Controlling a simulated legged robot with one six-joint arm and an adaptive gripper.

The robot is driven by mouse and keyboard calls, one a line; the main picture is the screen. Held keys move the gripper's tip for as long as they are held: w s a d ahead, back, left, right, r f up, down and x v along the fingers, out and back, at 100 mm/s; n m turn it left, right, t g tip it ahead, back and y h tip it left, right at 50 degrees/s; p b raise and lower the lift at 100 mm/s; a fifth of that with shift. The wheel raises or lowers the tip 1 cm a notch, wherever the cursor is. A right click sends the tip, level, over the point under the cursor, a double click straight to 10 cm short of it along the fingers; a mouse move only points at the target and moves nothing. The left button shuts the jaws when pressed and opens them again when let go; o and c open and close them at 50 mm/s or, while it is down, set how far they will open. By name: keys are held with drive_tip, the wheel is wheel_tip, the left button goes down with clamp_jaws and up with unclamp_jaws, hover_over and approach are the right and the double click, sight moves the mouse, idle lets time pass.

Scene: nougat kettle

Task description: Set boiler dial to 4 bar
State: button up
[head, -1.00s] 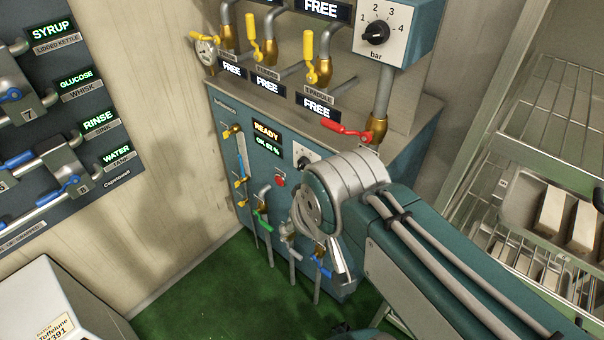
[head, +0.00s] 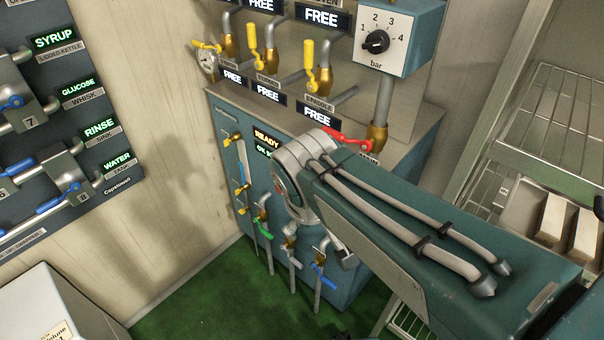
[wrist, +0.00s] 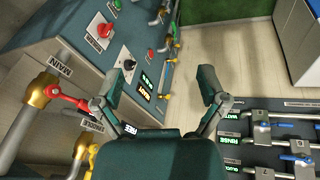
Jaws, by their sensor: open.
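The bar dial (head: 376,41) is a black knob on a white plate marked 1 to 4, on a teal box at the top right in the head view. Its knob appears turned towards the low-number side; the exact setting is too small to read. My gripper (wrist: 164,84) is open and empty in the wrist view, with its two fingers wide apart. In the head view it is mostly hidden behind my arm, below the bar dial and apart from it. A second small black dial (wrist: 127,65) on a white plate is near the left finger in the wrist view.
A red-handled valve (head: 345,140) sits on the pipe below the dial box, close to my arm. Yellow-handled valves (head: 308,55) stand left of the box. A wire shelf (head: 560,95) is at the right. Green floor (head: 190,305) is open at lower left.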

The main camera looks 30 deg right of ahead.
drive_tip(key=w+d+f+n+g+h, duration=0.2)
drive_tip(key=w+d+f+n+h, duration=0.25)
drive_tip(key=w, duration=0.25)
drive_tip(key=w+d+f+n+g+h, duration=0.25)
drive_tip(key=w+f+h, duration=0.2)
drive_tip(key=w, duration=0.35)
drive_tip(key=w+a+f+n+t+h, duration=0.3)
drive_tip(key=w+f+n+t+h, duration=0.3)
drive_tip(key=w+f+n+t, duration=0.5)
drive_tip(key=w+d+g, duration=0.1)
drive_tip(key=d, duration=0.2)
drive_tip(key=w+d+f+m, duration=0.1)
drive_tip(key=w+d, duration=0.1)
drive_tip(key=d, duration=0.1)
drive_tip(key=w+d+g, duration=0.1)
drive_tip(key=w+d, duration=0.1)
drive_tip(key=d, duration=0.1)
drive_tip(key=shift+w+d+f+g, duration=0.1)
drive_tip(key=shift+d+f+g, duration=0.25)
drive_tip(key=shift+f, duration=0.05)
drive_tip(key=c, duration=1.1)
